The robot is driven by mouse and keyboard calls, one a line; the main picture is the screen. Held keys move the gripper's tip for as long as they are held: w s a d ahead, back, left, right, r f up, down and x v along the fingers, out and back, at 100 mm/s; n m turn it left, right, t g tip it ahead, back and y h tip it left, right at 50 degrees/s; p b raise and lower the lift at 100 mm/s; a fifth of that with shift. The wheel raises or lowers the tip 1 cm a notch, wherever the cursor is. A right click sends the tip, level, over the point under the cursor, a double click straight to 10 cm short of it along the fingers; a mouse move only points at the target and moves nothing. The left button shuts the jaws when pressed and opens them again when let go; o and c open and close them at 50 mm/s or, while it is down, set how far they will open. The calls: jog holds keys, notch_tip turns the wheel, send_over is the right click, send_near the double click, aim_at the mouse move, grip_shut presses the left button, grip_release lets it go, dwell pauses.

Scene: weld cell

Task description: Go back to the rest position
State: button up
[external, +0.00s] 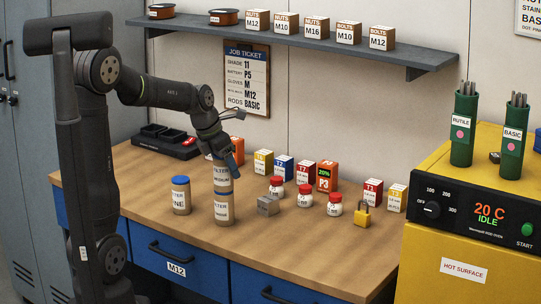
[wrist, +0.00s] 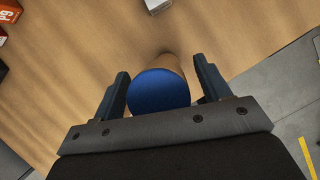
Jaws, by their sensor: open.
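My gripper (external: 226,152) is open above the bench, at the top of a stack of two filter cans. The upper can (external: 222,177), with a label reading FILTER MEDIUM, stands upright on a lower can (external: 223,208) with a blue lid. In the wrist view the upper can's blue lid (wrist: 159,91) lies between the open fingers of my gripper (wrist: 160,90), with a gap on each side. Another filter can (external: 181,196) with a blue lid stands alone to the left of the stack.
A grey block (external: 268,205), several red-capped jars (external: 305,197), a padlock (external: 362,214) and small boxes (external: 373,192) stand to the right. A black tray (external: 165,141) sits behind. A shelf (external: 300,38) runs above; a yellow oven (external: 470,250) stands at right.

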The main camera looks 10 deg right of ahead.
notch_tip(320, 180, up, 5)
jog(key=shift+f, duration=0.2)
jog(key=s+d+r, duration=0.3)
jog(key=s+r, duration=0.4)
jog(key=s, duration=0.4)
jog(key=s+d+f+m+g, duration=0.2)
jog(key=s+d+f+m, duration=0.3)
jog(key=s+d+f, duration=0.5)
jog(key=w+f, duration=0.3)
jog(key=w, duration=0.1)
jog(key=w+a+f, duration=0.1)
jog(key=w+f, duration=0.2)
jog(key=w, duration=0.1)
jog(key=w+f, duration=0.3)
jog(key=w, duration=0.1)
jog(key=shift+w+a+f, duration=0.2)
jog(key=shift+a+f, duration=0.1)
jog(key=shift+a, duration=0.05)
jog(key=shift+f+h, duration=0.3)
jog(key=shift+f, duration=0.25)
